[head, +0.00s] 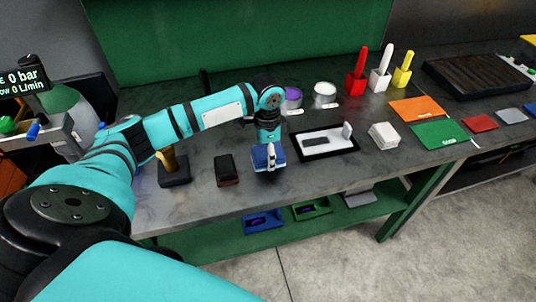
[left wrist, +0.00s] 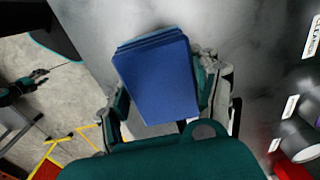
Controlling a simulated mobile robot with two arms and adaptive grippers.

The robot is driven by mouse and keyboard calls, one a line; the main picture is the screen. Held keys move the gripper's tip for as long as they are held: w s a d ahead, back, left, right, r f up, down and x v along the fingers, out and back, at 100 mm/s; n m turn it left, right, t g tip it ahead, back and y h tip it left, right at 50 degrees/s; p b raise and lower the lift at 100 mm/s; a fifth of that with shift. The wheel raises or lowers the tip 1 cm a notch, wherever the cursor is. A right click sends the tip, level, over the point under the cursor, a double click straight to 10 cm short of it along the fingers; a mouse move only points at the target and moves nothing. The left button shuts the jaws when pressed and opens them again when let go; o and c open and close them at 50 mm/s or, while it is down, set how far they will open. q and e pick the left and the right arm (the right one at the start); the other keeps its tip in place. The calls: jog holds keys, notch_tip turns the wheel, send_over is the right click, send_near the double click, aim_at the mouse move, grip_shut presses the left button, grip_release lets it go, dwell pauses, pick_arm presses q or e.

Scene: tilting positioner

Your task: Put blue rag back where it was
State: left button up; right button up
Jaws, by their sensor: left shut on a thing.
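The blue rag (head: 260,154) is a folded, thick blue pad. My left gripper (head: 268,157) is shut on it, over the front part of the grey worktable (head: 225,200). In the left wrist view the rag (left wrist: 160,80) shows its broad face, with a finger of the left gripper (left wrist: 163,100) on each side. I cannot tell whether the rag touches the tabletop. My right gripper is not recognisable in either view.
A dark red-black block (head: 226,170) lies left of the rag. A black-framed tray (head: 325,153) lies to its right, with a white stack (head: 384,135), an orange sheet (head: 416,110) and a green sheet (head: 440,134) beyond. Jars (head: 325,93) stand behind.

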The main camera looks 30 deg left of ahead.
pick_arm(q)
jog(key=shift+w+a, duration=0.4)
jog(key=shift+w, duration=0.4)
notch_tip(320, 180, down, 3)
jog(key=shift+p, duration=0.6)
jog(key=shift+f, duration=0.3)
pick_arm(e)
jog(key=shift+s+d+r, duration=0.3)
jog(key=shift+d+r, duration=0.1)
jog(key=shift+r, duration=0.25)
pick_arm(q)
jog(key=shift+f, duration=0.15)
pick_arm(e)
jog(key=shift+w, duration=0.1)
pick_arm(q)
jog(key=o, duration=1)
jog(key=shift+o, duration=0.2)
pick_arm(e)
jog(key=shift+a, duration=0.3)
